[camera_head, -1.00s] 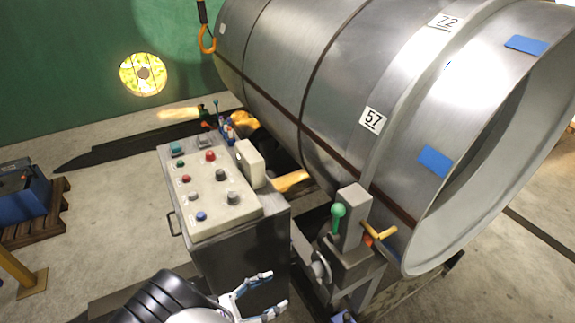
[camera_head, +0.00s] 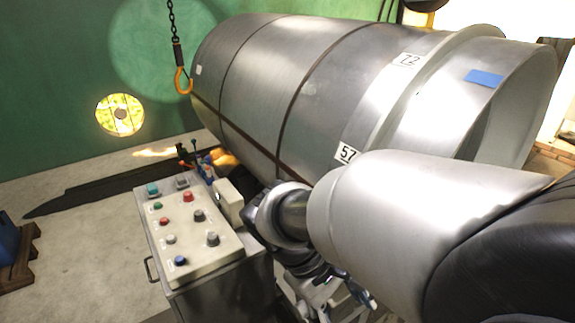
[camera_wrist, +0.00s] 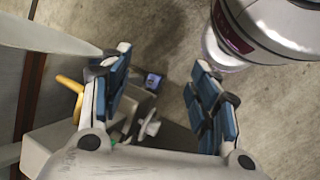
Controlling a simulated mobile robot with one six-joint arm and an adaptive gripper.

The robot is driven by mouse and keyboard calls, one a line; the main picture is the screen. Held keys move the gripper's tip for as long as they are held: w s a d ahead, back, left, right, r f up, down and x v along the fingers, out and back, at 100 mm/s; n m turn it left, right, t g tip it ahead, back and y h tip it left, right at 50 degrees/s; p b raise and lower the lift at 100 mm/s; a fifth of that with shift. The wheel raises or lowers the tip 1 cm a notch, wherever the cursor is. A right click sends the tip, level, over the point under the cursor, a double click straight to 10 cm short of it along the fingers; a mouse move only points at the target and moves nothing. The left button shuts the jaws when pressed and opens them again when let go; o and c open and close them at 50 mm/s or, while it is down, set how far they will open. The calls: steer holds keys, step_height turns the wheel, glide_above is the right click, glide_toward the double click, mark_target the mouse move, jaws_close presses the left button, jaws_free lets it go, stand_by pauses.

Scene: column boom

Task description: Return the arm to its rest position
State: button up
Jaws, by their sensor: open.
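My arm reaches in from the right edge of the head view, with a large silver link across the front of the drum. My gripper (camera_head: 345,298) hangs low near the bottom centre, right of the control panel's cabinet. In the wrist view my gripper (camera_wrist: 162,78) shows two blue-padded fingers spread wide apart, with nothing between them but a view of floor and machine parts. It is open and empty. The lever unit below the drum is mostly hidden behind my arm in the head view.
A large metal drum (camera_head: 300,90) fills the back. A control panel (camera_head: 205,235) with several buttons stands left of my gripper. A hook (camera_head: 182,80) hangs on a chain at upper left. In the wrist view a yellow handle (camera_wrist: 70,84) lies left of the fingers.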

steer(key=s+d+r+m+t+y, duration=0.3)
steer(key=s+r+m+t+y, duration=0.2)
steer(key=s+m, duration=0.3)
steer(key=shift+s+d+r+t+y, duration=0.3)
steer(key=shift+r+t+y, duration=0.15)
steer(key=shift+r, duration=0.2)
stand_by(2.6)
